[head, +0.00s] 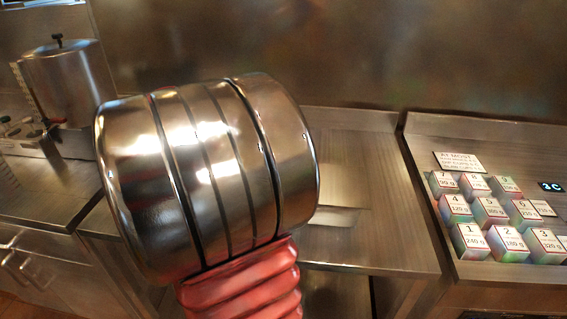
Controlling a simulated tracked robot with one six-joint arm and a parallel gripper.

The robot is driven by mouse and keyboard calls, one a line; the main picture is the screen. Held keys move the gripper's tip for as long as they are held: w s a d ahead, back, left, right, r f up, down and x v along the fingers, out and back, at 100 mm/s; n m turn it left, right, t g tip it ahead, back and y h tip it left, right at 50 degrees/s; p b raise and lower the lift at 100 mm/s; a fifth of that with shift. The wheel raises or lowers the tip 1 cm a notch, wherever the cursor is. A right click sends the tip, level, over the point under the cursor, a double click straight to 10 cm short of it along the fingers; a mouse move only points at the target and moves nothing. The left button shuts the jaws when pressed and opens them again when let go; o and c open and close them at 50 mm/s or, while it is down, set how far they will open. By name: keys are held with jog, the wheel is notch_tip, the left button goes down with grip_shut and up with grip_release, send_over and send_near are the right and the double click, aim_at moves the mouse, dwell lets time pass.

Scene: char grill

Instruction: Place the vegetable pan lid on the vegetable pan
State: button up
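I cannot make out the vegetable pan or its lid for certain. A tall steel pot (68,88) with a dark knob on its lid stands on the left counter; I cannot tell whether it belongs to the task. My gripper is not in view. A large shiny steel joint with red bellows below it, which looks like part of my arm, fills the middle of the head view and hides much of the counter behind it.
On the right counter (435,133) stand several numbered weight blocks (490,211), a sign (459,161) and a small display (551,187). Small containers (22,128) stand at the far left. A steel wall rises behind.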

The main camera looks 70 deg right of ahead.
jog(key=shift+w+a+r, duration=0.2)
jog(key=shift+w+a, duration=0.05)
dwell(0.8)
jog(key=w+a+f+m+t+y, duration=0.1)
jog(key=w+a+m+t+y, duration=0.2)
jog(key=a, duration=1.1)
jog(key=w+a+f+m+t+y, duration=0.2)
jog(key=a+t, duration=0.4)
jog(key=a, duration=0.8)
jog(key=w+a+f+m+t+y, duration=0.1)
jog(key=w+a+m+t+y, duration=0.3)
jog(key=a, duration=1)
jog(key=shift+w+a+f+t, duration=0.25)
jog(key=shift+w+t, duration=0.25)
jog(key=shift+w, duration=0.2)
